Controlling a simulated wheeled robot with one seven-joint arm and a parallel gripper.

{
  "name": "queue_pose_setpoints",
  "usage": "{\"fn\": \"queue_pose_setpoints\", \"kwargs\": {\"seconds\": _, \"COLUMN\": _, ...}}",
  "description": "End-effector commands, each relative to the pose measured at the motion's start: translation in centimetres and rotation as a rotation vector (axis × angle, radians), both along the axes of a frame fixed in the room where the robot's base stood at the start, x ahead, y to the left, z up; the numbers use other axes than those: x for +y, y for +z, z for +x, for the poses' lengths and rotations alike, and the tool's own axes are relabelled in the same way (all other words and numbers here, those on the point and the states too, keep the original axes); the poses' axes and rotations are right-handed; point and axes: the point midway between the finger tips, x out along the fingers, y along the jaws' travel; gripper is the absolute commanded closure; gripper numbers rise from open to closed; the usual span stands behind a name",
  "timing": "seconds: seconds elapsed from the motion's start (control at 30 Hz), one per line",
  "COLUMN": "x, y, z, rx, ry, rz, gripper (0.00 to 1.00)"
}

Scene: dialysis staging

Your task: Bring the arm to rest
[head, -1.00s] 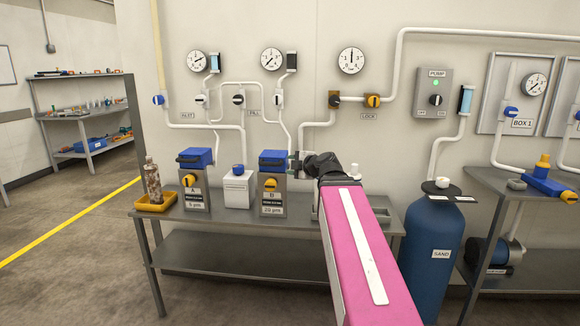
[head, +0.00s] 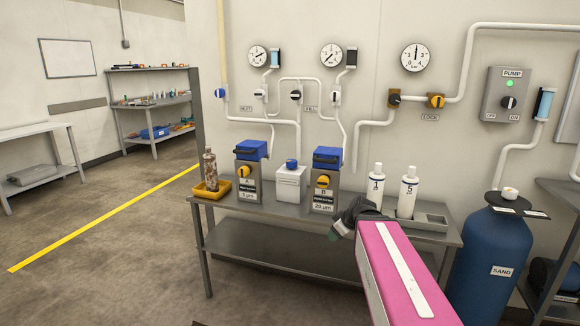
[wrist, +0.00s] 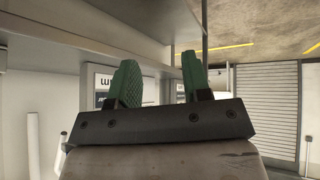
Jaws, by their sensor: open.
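My pink arm (head: 400,275) reaches in from the lower right of the head view. Its dark wrist end (head: 358,216) is in front of the bench's front edge, below the numbered bottles; the fingertips are not clear there. In the wrist view my gripper (wrist: 160,80) shows two green fingers standing apart with nothing between them.
The bench (head: 265,214) carries a yellow tray (head: 205,192) with a brown-speckled bottle, two filter units (head: 248,180), a white box (head: 290,184) and two white bottles (head: 408,192) in a grey tray. A blue SAND tank (head: 490,255) stands at right. Floor at left is open.

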Motion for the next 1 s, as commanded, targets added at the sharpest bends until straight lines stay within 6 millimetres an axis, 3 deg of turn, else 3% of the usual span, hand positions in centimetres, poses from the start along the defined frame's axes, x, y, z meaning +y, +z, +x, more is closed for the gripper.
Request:
{"fn": "queue_pose_setpoints", "kwargs": {"seconds": 0.03, "x": 0.1, "y": -1.9, "z": -0.9, "rx": 0.076, "ry": -0.056, "rz": 0.003, "gripper": 0.56}}
{"fn": "queue_pose_setpoints", "kwargs": {"seconds": 0.2, "x": -0.1, "y": -7.4, "z": -4.1, "rx": 0.318, "ry": -0.300, "rz": -0.011, "gripper": 0.56}}
{"fn": "queue_pose_setpoints", "kwargs": {"seconds": 0.43, "x": -1.0, "y": -13.0, "z": -8.4, "rx": 0.544, "ry": -0.639, "rz": -0.086, "gripper": 0.56}}
{"fn": "queue_pose_setpoints", "kwargs": {"seconds": 0.63, "x": -1.6, "y": -15.0, "z": -10.2, "rx": 0.613, "ry": -0.808, "rz": -0.135, "gripper": 0.56}}
{"fn": "queue_pose_setpoints", "kwargs": {"seconds": 1.0, "x": -1.7, "y": -15.2, "z": -10.5, "rx": 0.621, "ry": -0.837, "rz": -0.141, "gripper": 0.56}}
